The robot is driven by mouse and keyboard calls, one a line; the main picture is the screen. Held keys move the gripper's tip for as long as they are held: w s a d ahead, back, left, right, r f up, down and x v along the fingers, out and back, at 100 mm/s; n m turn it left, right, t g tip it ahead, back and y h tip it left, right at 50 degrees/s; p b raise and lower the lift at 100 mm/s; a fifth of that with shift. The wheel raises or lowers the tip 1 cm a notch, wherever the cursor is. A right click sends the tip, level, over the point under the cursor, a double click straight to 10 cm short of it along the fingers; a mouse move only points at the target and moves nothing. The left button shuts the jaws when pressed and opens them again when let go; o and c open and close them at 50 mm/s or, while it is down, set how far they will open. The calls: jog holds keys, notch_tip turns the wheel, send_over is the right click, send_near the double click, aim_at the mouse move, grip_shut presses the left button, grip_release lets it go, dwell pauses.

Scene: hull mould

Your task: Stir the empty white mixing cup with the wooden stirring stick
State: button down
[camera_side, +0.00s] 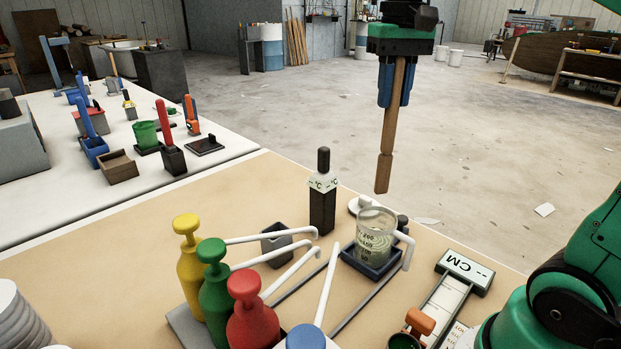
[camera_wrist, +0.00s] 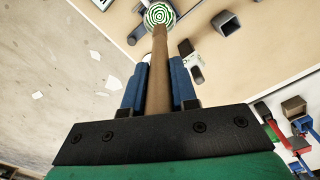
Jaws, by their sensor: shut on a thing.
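My gripper (camera_side: 394,85), with blue fingers, is shut on the wooden stirring stick (camera_side: 388,140), which hangs nearly upright. The stick (camera_wrist: 159,75) also shows between the fingers in the wrist view. A clear, whitish mixing cup (camera_side: 374,240) with printed measuring marks stands in a dark blue tray (camera_side: 371,268) on the tan bench. In the side view the stick's lower end appears above the cup's rim, apart from it. In the wrist view a round white shape with green rings (camera_wrist: 158,14) shows beyond the stick's end; I cannot tell whether it is the cup.
Yellow (camera_side: 188,265), green (camera_side: 213,285) and red (camera_side: 250,318) pump bottles with long white spouts stand at the front left. A dark thermometer-like device (camera_side: 323,195) stands upright behind the cup. A CM-marked gauge (camera_side: 463,272) lies right of it. Open floor lies beyond the bench.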

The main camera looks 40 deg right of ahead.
aim_at(380, 193)
dwell(0.3)
jog(key=shift+f, duration=6.45)
